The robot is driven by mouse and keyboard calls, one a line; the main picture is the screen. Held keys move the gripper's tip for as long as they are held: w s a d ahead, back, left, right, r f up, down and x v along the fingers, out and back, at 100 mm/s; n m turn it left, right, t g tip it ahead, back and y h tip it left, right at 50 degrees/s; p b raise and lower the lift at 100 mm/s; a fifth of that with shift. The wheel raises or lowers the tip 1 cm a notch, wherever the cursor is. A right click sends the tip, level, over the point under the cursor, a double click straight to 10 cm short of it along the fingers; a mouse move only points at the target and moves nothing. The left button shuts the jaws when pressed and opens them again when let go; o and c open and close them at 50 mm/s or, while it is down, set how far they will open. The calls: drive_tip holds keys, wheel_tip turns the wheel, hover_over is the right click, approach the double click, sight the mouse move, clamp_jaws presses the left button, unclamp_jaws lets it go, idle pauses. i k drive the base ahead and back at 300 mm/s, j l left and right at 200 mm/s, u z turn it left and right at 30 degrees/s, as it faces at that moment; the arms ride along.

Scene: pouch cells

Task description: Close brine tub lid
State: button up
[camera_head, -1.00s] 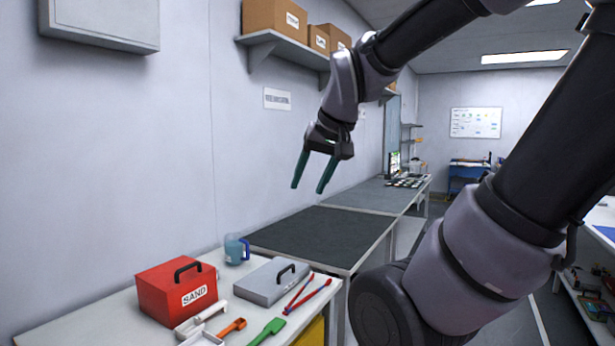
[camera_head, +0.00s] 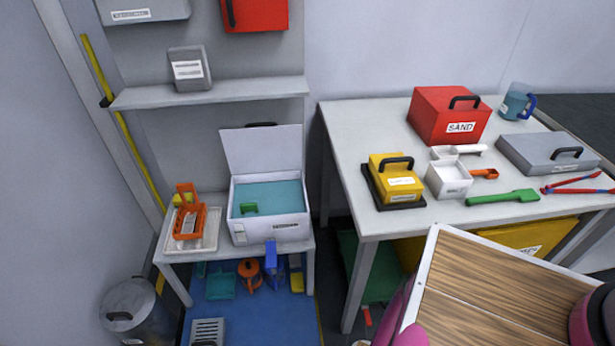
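A white tub (camera_head: 270,228) with teal liquid inside stands on a small white side table at the left. It looks like the brine tub, though I cannot read its label. Its white lid (camera_head: 262,152) is open and stands upright at the back edge, with a dark handle just showing behind its top. A small green item (camera_head: 249,208) sits at the front left inside the tub.
An orange tool stand (camera_head: 187,215) on a tray is close left of the tub. A shelf (camera_head: 210,94) is above and behind. The larger table (camera_head: 345,150) at right holds a red SAND box (camera_head: 450,115) and a yellow box (camera_head: 396,178). A metal bin (camera_head: 135,310) stands lower left.

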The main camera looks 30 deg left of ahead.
sight(259, 147)
drive_tip(key=k+u, duration=0.1)
drive_tip(key=u, duration=0.7)
drive_tip(key=i+u, duration=0.1)
drive_tip(key=u, duration=0.85)
